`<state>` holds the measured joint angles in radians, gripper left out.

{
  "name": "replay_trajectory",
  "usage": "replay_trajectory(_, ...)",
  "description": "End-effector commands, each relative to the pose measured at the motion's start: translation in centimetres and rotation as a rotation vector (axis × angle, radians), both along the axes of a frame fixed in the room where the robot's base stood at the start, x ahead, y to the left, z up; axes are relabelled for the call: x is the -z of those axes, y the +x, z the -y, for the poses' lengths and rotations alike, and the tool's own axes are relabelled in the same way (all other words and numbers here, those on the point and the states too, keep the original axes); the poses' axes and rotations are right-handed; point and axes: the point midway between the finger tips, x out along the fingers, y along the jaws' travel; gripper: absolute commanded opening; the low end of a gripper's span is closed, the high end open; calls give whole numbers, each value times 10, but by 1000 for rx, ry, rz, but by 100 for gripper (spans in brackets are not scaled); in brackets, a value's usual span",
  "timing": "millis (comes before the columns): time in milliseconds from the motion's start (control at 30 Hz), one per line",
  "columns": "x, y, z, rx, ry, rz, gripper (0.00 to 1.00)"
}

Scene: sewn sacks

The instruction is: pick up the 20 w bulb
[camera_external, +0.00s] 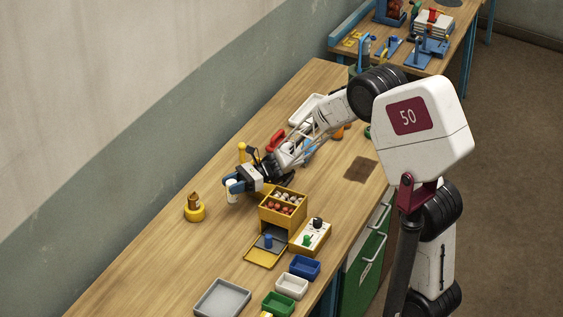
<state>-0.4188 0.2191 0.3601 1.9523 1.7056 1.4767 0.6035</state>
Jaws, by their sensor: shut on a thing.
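My gripper (235,186) is at the end of the arm, above the middle of the bench. Its blue-tipped fingers are shut on a small white object (232,196), which may be a bulb. No wattage mark can be read on it at this size. The object hangs upright below the fingers, left of a yellow box (271,215). I cannot tell whether it touches the bench. Several red and white round things (286,203), perhaps bulbs, sit in the top compartments of the box.
A yellow round holder (194,212) with a brown piece stands to the left. A control box (312,236) with knobs is right of the yellow box. A grey tray (222,299) and blue (305,268), white (291,286) and green (277,304) bins line the front. Bench space at lower left is clear.

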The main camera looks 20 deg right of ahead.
Motion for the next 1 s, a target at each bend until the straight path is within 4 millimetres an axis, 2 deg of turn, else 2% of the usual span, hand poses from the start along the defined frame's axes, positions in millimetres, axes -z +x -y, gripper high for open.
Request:
replay_trajectory(100, -16, 0, 0, 0, 1, 3, 15)
replay_trajectory(300, -29, 0, 0, 0, 0, 1, 15)
replay_trajectory(1000, -32, 0, 0, 0, 0, 0, 15)
